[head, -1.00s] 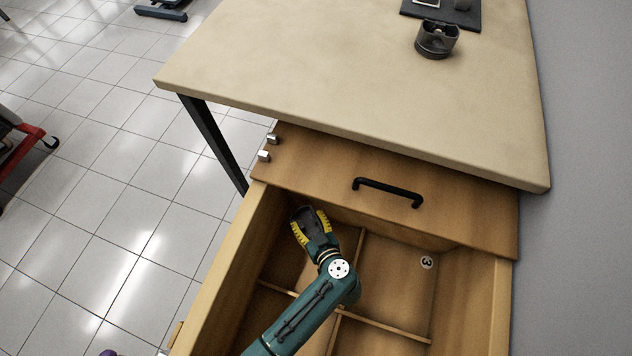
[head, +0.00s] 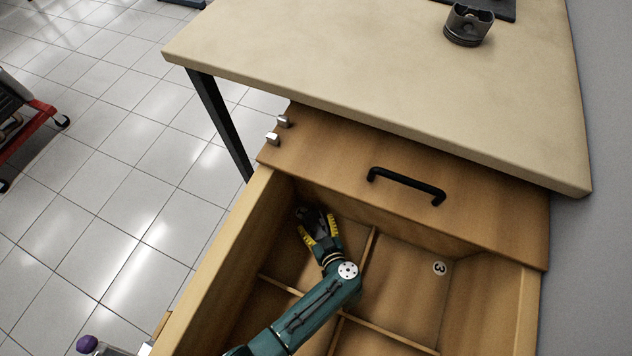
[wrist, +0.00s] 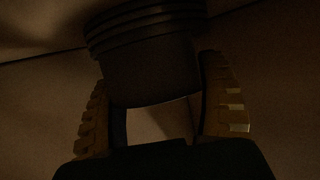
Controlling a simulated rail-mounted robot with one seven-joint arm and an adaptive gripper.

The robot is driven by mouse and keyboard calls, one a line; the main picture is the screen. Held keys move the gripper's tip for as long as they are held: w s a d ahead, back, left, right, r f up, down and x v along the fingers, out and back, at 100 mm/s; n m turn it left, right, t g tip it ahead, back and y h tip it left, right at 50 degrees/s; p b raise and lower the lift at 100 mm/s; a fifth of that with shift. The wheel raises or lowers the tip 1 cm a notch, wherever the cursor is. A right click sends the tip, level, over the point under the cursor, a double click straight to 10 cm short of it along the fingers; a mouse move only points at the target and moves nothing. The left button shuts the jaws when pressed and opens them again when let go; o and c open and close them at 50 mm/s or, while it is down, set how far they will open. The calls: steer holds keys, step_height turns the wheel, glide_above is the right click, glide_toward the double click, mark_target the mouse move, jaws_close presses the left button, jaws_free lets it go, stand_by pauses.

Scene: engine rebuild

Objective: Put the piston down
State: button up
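A dark piston (wrist: 150,65) is between the two yellow-ribbed fingers of my gripper (wrist: 155,95) in the wrist view, with its ring grooves at the far end. The fingers appear to touch it on both sides. In the head view my gripper (head: 318,228) is down inside the open drawer (head: 215,270), in the far left compartment, with the piston (head: 309,214) dark at its tips. The wrist view is very dark, and I cannot tell whether the piston touches the drawer floor.
A second piston (head: 468,25) stands on the workbench top (head: 380,70) by a dark mat (head: 500,8). Thin dividers (head: 368,255) split the drawer. A black handle (head: 407,186) is on the drawer front above.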

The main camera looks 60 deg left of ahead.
steer(key=shift+o, duration=0.9)
steer(key=shift+r, duration=0.2)
steer(key=p+v, duration=0.4)
steer(key=v, duration=0.8)
steer(key=shift+f, duration=0.1)
